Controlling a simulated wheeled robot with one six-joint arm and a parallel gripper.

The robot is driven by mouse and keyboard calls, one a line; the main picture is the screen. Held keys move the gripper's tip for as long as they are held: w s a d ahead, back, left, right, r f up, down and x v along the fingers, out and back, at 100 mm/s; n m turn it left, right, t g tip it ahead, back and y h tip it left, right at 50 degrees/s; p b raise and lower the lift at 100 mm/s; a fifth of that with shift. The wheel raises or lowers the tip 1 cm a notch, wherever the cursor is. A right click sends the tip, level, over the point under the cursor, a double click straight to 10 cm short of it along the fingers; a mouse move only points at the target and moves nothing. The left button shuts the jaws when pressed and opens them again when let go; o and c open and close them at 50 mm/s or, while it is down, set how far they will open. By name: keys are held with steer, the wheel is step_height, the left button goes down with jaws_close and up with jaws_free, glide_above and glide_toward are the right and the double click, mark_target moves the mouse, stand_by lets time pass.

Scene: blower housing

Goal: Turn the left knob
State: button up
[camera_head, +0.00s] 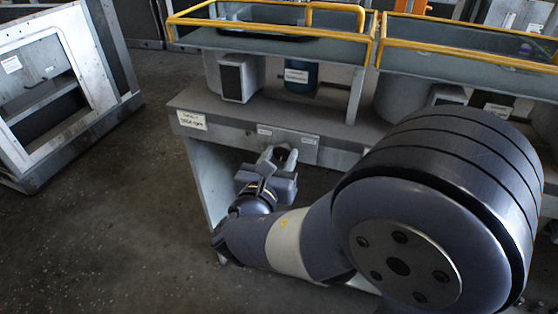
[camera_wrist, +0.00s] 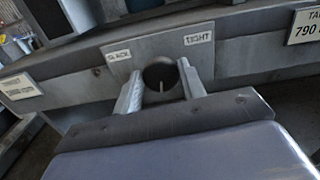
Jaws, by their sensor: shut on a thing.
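The dark round knob (camera_wrist: 160,74) sits on a grey plate (camera_wrist: 130,58) marked SLACK on the left and TIGHT on the right in the wrist view. A pale line shows on the knob's lower half, nearly upright. My gripper (camera_wrist: 160,80) has a finger on each side of the knob and is shut on it. In the head view, my gripper (camera_head: 277,156) reaches up to the plate (camera_head: 304,148) under the bench edge. The knob is mostly hidden by the fingers there. No second knob shows; my arm covers the bench to the right.
A grey metal frame (camera_head: 95,75) stands at far left. The floor between is clear.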

steer(key=m+b, duration=0.3)
steer(key=shift+f+m, duration=0.2)
steer(key=shift+m, duration=0.1)
steer(key=shift+d+r+m+b, duration=0.1)
steer(key=shift+m+b, duration=0.8)
steer(key=o, duration=1)
steer(key=shift+c, duration=0.2)
steer(key=shift+s, duration=0.1)
steer(key=p+v, duration=0.2)
steer(key=v, duration=0.8)
steer(key=shift+s, duration=0.35)
steer(key=shift+r, duration=0.1)
